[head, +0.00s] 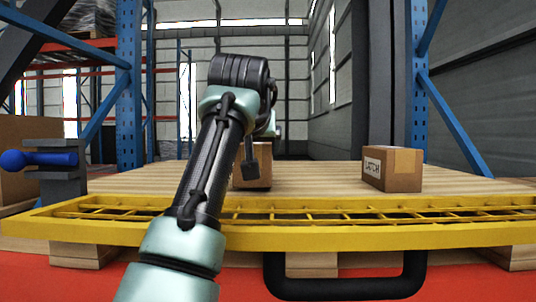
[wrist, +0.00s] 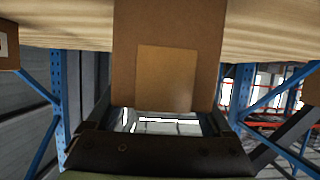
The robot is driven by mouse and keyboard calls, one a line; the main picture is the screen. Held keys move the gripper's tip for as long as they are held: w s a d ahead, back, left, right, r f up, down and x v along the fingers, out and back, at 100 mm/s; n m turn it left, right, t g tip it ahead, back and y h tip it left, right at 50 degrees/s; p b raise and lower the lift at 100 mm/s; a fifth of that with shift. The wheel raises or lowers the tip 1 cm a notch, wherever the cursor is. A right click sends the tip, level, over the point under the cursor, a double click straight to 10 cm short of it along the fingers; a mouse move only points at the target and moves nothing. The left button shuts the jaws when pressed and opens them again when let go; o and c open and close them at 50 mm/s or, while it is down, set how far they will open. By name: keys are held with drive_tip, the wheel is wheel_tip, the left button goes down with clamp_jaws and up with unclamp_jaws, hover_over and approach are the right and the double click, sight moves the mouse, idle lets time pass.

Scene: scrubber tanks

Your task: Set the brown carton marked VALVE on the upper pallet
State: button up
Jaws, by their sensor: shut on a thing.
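A brown carton (head: 252,168) shows partly behind my arm, at or just above the wooden deck of the pallet (head: 325,174). I cannot tell whether it touches the boards. In the wrist view the carton (wrist: 166,40) fills the top middle, with a lighter tan patch on its near face. No VALVE marking is readable on the sides I see. My gripper (wrist: 160,118) is shut on this carton; in the head view my arm hides most of the gripper.
A second brown carton (head: 392,168), with a label that seems to read LATCH, stands right on the deck. A yellow mesh-filled rail (head: 420,235) with a black handle (head: 345,289) crosses the front. Blue rack posts (head: 129,90) flank the deck. A blue-knobbed lever (head: 40,160) is at left.

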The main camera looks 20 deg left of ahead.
drive_tip(key=shift+f, duration=0.4)
drive_tip(key=shift+v, duration=0.9)
drive_tip(key=shift+w+f, duration=0.25)
drive_tip(key=shift+f, duration=0.05)
drive_tip(key=o, duration=1.4)
drive_tip(key=shift+w+a+f, duration=0.1)
drive_tip(key=shift+w+f, duration=0.1)
drive_tip(key=shift+w, duration=0.1)
drive_tip(key=shift+o, duration=0.3)
drive_tip(key=shift+w, duration=0.15)
drive_tip(key=shift+s+r, duration=0.45)
drive_tip(key=shift+r, duration=0.05)
drive_tip(key=shift+s+f+b, duration=0.1)
drive_tip(key=shift+s+b, duration=0.15)
drive_tip(key=shift+b, duration=0.2)
drive_tip(key=b+v, duration=0.7)
drive_tip(key=v, duration=0.4)
drive_tip(key=shift+d, duration=0.2)
